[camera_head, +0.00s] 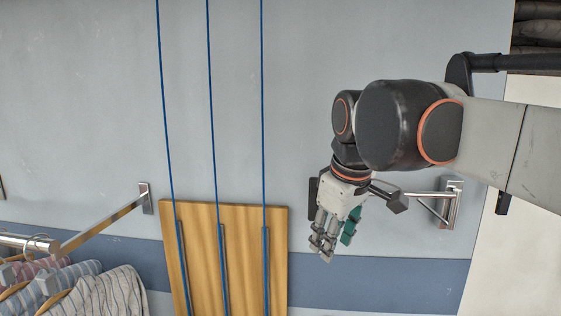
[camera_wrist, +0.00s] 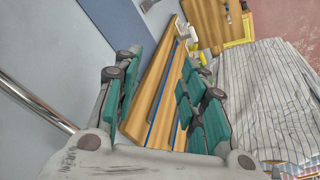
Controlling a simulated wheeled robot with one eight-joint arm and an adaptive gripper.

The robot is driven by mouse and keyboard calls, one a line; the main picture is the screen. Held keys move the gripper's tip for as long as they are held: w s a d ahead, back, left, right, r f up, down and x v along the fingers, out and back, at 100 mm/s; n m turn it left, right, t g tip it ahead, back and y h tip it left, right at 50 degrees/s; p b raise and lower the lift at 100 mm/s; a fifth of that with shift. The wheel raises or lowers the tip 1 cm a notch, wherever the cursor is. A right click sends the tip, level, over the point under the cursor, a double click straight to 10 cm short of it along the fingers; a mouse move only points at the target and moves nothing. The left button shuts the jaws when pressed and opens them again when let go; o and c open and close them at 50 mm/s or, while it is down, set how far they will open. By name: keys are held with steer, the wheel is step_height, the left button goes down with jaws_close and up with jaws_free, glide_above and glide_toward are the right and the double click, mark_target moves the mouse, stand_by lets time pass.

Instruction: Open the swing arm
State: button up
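A chrome swing arm (camera_head: 418,194) is fixed to the wall by a bracket (camera_head: 452,203) at the right of the head view. Its bar runs left and passes out of sight at my wrist. A chrome bar (camera_wrist: 38,102), which looks like the same arm, crosses the left edge of the wrist view, outside my fingers. My gripper (camera_head: 334,240) points down in front of the wall, left of the bracket. In the wrist view my gripper (camera_wrist: 157,88) has its green-padded fingers apart with nothing between them. I cannot tell whether the gripper touches the bar.
A wooden board (camera_head: 203,225) with blue cords stands against the wall, left of my gripper. Another chrome wall rail (camera_head: 108,219) is farther left, beside hanging striped shirts (camera_head: 105,294). Striped cloth (camera_wrist: 262,100) also fills the right of the wrist view.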

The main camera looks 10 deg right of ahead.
mark_target(314, 187)
steer(key=w+r+n+g+p, duration=0.1)
steer(key=w+r+n, duration=0.1)
steer(key=r, duration=0.3)
steer(key=w+r+n+g+p, duration=0.1)
steer(key=w+r+n, duration=0.1)
steer(key=w+r, duration=0.3)
steer(key=w+r+n+g+p, duration=0.1)
steer(key=w+r+n, duration=0.2)
steer(key=r, duration=0.4)
steer(key=shift+w+a+g, duration=0.15)
steer(key=shift+w+g, duration=0.15)
steer(key=shift+w, duration=0.15)
steer(key=shift+w+r+n, duration=0.1)
steer(key=shift+r+n, duration=0.2)
steer(key=shift+n, duration=0.2)
step_height(314, 187, down, 14)
steer(key=shift+r+p, duration=0.15)
steer(key=shift+p, duration=0.45)
jaws_close()
